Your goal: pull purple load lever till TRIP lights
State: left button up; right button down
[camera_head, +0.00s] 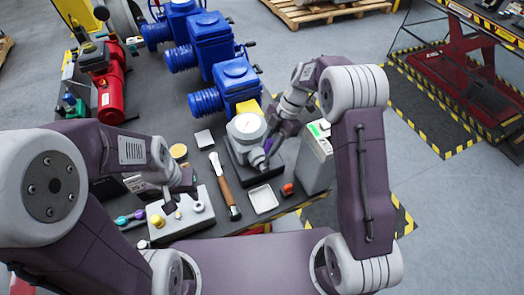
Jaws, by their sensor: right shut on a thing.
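The load tester (241,143), a grey body with a round white dial on top, stands on a dark base near the middle of the bench. My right gripper (270,145) reaches down from the upper right to its right side and is shut on the purple load lever (268,145), which is small and mostly hidden by the gripper. A grey box with a green-lit top (319,130) stands just right of it; I cannot read any TRIP light. My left gripper (172,203) is low over a light grey fixture block (185,216); its fingers are too small to judge.
A hammer-like tool with a brown handle (224,186) and a shallow white tray (263,199) lie in front of the tester. A small red object (288,189) sits by the tray. Blue valve actuators (225,85) and a red cylinder (108,88) stand behind.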

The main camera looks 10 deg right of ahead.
jog(key=shift+w+d+f+g+y+b, duration=0.15)
jog(key=shift+d+f+g+y+b, duration=0.1)
jog(key=shift+d+y+b, duration=0.25)
jog(key=shift+w+d+f+g+y+b, duration=0.1)
jog(key=shift+d+f+g+y+b, duration=0.1)
jog(key=shift+d+y+b, duration=0.25)
jog(key=shift+d, duration=0.2)
jog(key=c, duration=1.1)
grip_release()
jog(key=shift+c, duration=0.2)
jog(key=shift+w, duration=0.15)
jog(key=v, duration=0.9)
jog(key=shift+b, duration=0.35)
